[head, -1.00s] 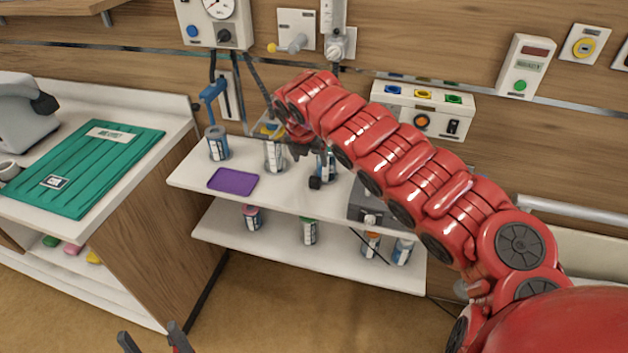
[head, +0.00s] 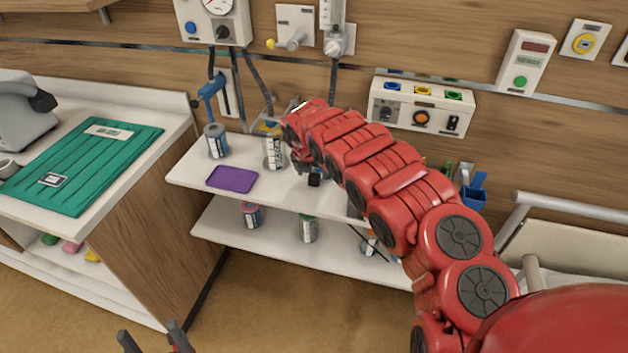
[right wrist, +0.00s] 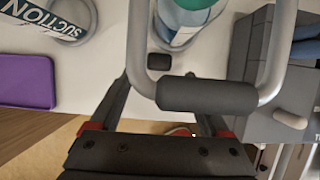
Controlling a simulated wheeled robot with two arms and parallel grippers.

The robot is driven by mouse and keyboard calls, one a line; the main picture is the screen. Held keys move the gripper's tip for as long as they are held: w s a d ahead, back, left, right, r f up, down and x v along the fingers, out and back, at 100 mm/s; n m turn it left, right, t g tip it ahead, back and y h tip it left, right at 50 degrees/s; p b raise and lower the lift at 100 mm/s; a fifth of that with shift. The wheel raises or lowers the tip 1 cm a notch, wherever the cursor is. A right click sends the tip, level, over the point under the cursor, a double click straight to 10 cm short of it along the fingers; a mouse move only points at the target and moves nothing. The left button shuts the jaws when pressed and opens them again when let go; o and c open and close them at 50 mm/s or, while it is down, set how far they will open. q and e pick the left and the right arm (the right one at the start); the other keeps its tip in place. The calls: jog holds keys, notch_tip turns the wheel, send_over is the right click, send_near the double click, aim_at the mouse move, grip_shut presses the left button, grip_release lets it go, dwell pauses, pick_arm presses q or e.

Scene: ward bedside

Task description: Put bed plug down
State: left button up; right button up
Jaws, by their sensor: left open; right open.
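A small black block, which looks like the bed plug (head: 314,180), sits on the white upper shelf (head: 200,160) near its front edge. In the right wrist view the plug (right wrist: 159,62) lies just beyond and between my right fingertips, with no finger seen closed on it. My right gripper (right wrist: 163,80) is open over the shelf; in the head view it is mostly hidden by my red arm. My left gripper (head: 150,337) is open and empty at the bottom left, low in front of the shelves.
A bent metal bar with a dark grip (right wrist: 195,95) crosses close before the right wrist camera; its base is unclear. A purple mat (head: 232,179), a suction canister (head: 217,141) and another canister (head: 274,151) are left of the plug. A grey box (right wrist: 285,75) stands right of it.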

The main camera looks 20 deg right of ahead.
aim_at(313, 179)
jog(key=x, duration=0.3)
jog(key=shift+s+a+f, duration=0.1)
jog(key=shift+a+f, duration=0.05)
jog(key=shift+a, duration=0.25)
jog(key=shift+w+d+f+p, duration=0.2)
jog(key=shift+d+f+p, duration=0.1)
jog(key=shift+f, duration=0.25)
jog(key=shift+c, duration=0.3)
grip_shut()
jog(key=shift+r, duration=0.1)
